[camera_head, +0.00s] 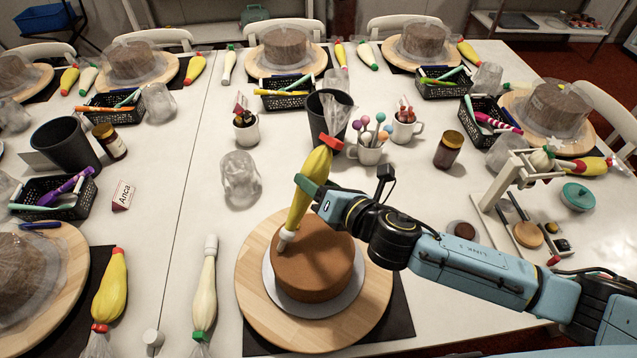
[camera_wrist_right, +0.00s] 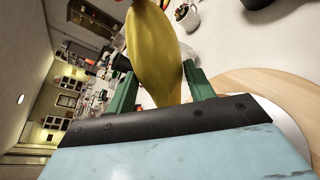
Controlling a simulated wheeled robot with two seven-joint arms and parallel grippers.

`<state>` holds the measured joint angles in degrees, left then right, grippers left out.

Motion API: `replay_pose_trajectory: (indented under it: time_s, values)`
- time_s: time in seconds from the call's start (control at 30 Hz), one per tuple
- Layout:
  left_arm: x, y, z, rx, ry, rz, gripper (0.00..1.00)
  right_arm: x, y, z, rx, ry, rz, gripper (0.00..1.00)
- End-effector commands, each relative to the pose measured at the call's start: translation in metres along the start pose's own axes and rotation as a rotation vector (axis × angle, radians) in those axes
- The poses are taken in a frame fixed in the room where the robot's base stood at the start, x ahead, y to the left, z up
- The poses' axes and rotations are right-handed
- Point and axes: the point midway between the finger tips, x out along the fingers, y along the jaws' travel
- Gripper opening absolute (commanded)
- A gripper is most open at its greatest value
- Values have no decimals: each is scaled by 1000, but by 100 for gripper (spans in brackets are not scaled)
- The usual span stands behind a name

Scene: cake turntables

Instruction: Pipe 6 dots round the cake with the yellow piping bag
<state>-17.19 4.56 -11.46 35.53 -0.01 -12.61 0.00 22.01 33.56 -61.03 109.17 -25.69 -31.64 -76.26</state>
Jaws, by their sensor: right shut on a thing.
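The brown cake (camera_head: 318,268) stands on a pale board on a round wooden turntable (camera_head: 258,318) at the front middle. My right gripper (camera_head: 311,186) is shut on the yellow piping bag (camera_head: 316,168), above the cake's far left side. The bag is tilted, with its red-banded end up and its white nozzle (camera_head: 285,240) down at the left part of the cake's top. Whether the nozzle touches the cake is unclear. In the right wrist view the yellow bag (camera_wrist_right: 155,50) sits between the green fingers. My left gripper is out of view.
A cream piping bag (camera_head: 205,290) and another yellow bag (camera_head: 111,288) lie left of the turntable. A clear crumpled cup (camera_head: 240,180), a dark bin (camera_head: 327,112) and a mug of coloured sticks (camera_head: 368,150) stand behind. A white stand (camera_head: 500,195) is at right.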

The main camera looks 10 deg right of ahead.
Motion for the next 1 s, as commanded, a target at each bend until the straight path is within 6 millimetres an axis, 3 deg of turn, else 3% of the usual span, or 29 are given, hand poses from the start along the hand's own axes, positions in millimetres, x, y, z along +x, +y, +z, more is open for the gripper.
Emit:
replay_pose_trajectory:
  time_s: [1.0]
  values:
    - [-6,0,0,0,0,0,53,-1,3,3,0,-1,1,29]
